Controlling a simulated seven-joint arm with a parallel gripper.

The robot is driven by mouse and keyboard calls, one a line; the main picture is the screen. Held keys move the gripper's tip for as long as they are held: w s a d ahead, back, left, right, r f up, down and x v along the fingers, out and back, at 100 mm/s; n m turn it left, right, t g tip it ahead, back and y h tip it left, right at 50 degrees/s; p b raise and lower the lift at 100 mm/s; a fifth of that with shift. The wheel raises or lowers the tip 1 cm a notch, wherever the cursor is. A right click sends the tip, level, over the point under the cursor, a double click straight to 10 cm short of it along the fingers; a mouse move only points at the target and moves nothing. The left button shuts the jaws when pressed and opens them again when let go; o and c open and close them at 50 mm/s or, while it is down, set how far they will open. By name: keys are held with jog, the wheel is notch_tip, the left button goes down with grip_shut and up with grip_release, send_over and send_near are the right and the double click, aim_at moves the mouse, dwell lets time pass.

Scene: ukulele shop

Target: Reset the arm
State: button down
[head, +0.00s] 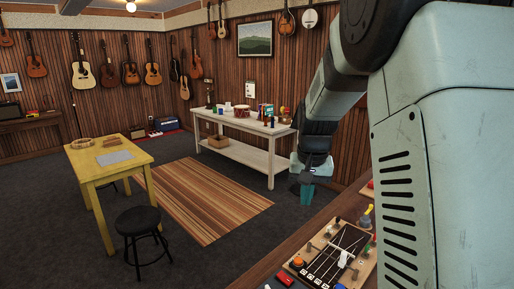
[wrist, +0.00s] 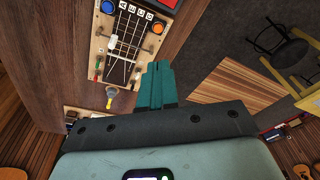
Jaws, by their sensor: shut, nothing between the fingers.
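My gripper (head: 307,192) hangs at the end of my arm in the head view, pointing down beyond the wooden bench edge. In the wrist view my gripper (wrist: 157,68) shows as two teal fingers pressed together with nothing between them. The fingers touch nothing that I can see. My arm comes in from the right of the head view and bends down to the gripper.
A wooden bench (head: 320,220) fills the lower right, bearing a stringed board (head: 338,254) with coloured knobs; the board also shows in the wrist view (wrist: 128,50). A white table (head: 235,124), yellow table (head: 92,175) and black stool (head: 138,222) stand beyond. Open floor lies between.

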jog(key=s+a+r+n+t, duration=0.1)
jog(key=s+r, duration=0.6)
jog(key=s, duration=0.3)
jog(key=s+r+n+t, duration=0.1)
jog(key=s+r+t, duration=0.1)
jog(key=s+r, duration=0.7)
jog(key=s+f, duration=0.3)
jog(key=s, duration=0.7)
jog(key=shift+s+a+f+t, duration=0.2)
jog(key=shift+s+t, duration=0.1)
jog(key=shift+t, duration=0.1)
